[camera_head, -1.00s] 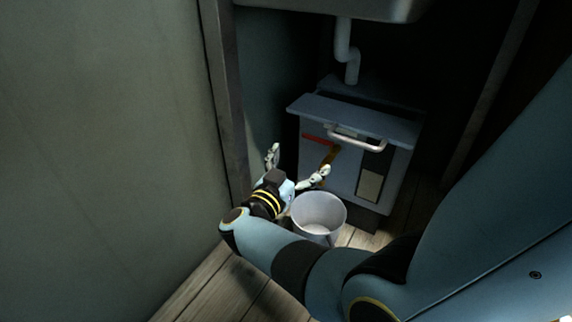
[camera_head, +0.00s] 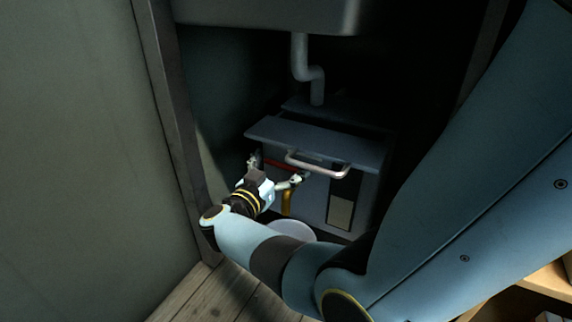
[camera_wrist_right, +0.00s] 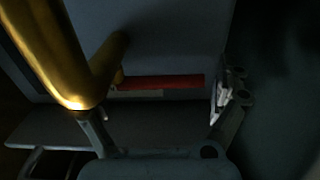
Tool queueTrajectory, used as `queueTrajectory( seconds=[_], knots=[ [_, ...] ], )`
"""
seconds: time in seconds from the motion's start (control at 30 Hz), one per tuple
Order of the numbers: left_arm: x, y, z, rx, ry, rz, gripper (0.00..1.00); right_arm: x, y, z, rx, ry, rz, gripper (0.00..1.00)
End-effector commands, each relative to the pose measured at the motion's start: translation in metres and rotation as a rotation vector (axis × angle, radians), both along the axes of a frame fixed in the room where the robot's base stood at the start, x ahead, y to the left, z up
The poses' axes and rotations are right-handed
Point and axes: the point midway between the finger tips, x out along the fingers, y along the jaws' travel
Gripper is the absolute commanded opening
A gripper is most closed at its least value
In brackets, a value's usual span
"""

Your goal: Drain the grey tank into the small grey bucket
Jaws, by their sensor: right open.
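The grey tank (camera_head: 313,201) stands under the sink, with a lid and a pale bar handle (camera_head: 318,165). A brass tap (camera_head: 287,203) is on its front; its pipe looms large at left in the right wrist view (camera_wrist_right: 48,55). A red lever (camera_wrist_right: 165,82) lies across the tank front. My right gripper (camera_head: 277,170) is open at the tank front, its fingers to either side of the red lever; contact cannot be told. The small grey bucket (camera_head: 293,230) stands on the floor below the tap, mostly hidden behind my right forearm. My left gripper is out of view.
A drain pipe (camera_head: 301,58) comes down from the sink (camera_head: 265,12) behind the tank. A cabinet post (camera_head: 168,105) and wall stand close at left. Wooden floor (camera_head: 225,298) is bare at the front left. A wooden shelf (camera_head: 550,280) shows at lower right.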

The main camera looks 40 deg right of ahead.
Motion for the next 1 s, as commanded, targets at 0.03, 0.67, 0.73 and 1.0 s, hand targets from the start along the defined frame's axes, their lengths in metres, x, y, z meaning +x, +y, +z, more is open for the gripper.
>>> queueTrajectory(
  seconds=[0.03,0.67,0.73,1.0],
  knots=[
    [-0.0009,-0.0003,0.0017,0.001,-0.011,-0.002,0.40,0.0005,-0.0004,-0.0004,0.000,0.000,0.000,1.00],
    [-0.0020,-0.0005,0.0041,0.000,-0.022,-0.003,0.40,0.0017,-0.0006,0.0003,0.000,-0.001,0.001,0.57],
    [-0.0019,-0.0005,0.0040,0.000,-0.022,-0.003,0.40,0.0018,-0.0006,0.0004,0.000,-0.001,0.002,0.48],
    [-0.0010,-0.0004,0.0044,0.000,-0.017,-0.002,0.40,0.0013,-0.0019,0.0009,0.001,-0.002,0.003,0.35]
  ],
)
